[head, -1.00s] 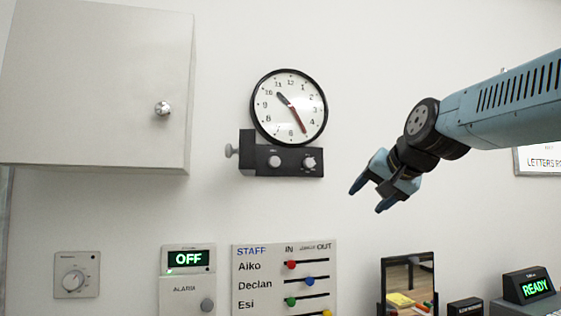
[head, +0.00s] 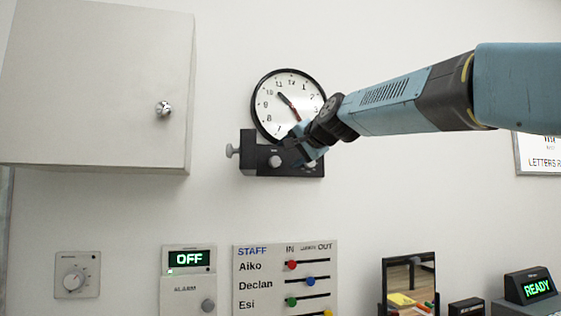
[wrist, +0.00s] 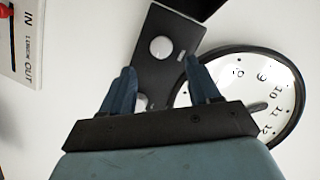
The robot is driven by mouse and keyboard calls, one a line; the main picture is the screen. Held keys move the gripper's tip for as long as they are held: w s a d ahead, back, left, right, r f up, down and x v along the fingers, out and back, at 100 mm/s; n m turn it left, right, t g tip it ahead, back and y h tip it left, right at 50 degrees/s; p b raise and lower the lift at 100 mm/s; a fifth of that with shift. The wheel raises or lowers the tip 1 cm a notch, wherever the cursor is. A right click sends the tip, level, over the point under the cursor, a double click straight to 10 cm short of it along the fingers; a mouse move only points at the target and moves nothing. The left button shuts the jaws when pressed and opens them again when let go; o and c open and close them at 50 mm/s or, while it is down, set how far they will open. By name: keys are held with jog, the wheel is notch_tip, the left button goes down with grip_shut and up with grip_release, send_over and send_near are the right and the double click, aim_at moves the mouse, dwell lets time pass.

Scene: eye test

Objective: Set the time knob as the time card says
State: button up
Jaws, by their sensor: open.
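The wall clock (head: 270,113) is round and white with a black rim; a dark hand points between 10 and 11 and a red hand to the lower right. Below it, a black box (head: 250,165) has a left knob (head: 275,161) and a right knob, mostly hidden behind my gripper (head: 305,148). A grey knob (head: 232,150) sticks out of its left side. Knob labels are too small to read. In the wrist view, my open gripper (wrist: 160,66) is over the box, with the left knob (wrist: 161,48) beyond the fingertips and the right knob (wrist: 140,103) partly hidden by a finger. I cannot tell contact. No time card is identifiable.
A white cabinet (head: 85,85) is at upper left. Below are a dial (head: 75,275), an alarm panel (head: 187,290) reading OFF, a staff board (head: 260,290), a mirror-like dark-framed panel (head: 408,285) and a READY display (head: 535,286). The wall between is bare.

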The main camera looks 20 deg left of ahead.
aim_at(276, 161)
jog(key=shift+x, duration=3.55)
